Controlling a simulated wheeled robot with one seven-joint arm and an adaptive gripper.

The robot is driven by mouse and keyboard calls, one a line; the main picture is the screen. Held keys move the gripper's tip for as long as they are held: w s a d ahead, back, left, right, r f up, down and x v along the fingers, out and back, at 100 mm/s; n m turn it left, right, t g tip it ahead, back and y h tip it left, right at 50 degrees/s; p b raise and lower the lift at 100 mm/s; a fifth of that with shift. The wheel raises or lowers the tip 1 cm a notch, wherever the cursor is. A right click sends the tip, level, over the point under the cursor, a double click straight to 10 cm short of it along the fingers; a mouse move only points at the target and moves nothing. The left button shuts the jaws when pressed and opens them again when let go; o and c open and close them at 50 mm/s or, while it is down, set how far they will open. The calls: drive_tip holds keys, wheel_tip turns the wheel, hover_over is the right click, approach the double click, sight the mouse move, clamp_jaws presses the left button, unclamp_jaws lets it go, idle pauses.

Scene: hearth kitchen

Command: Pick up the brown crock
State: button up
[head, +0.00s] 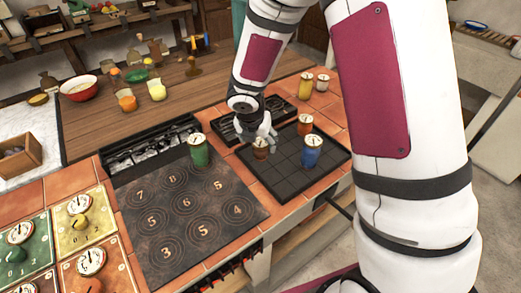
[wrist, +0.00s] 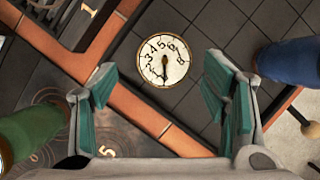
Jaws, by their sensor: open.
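The brown crock (head: 260,149) stands on the dark tiled tray at its left side in the head view. Its round, dial-faced lid (wrist: 163,58) shows in the wrist view, just beyond and between the fingertips; the lid hides its body there. My gripper (head: 264,132) is right above and behind the crock in the head view. In the wrist view my gripper (wrist: 160,84) is open, with green finger pads spread on both sides and nothing between them.
A blue crock (head: 311,152) stands to the right, near one finger in the wrist view (wrist: 290,60). An orange crock (head: 304,125) is behind. A green crock (head: 198,151) stands left on the numbered hob (head: 180,245). The tray's (head: 295,182) front is clear.

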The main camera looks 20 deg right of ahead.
sight(260, 144)
drive_tip(key=b+x, duration=0.1)
drive_tip(key=x, duration=0.4)
drive_tip(key=shift+d+f, duration=0.15)
drive_tip(key=shift+d, duration=0.05)
drive_tip(key=shift+s, duration=0.1)
drive_tip(key=c, duration=1.5)
drive_tip(key=shift+r, duration=0.2)
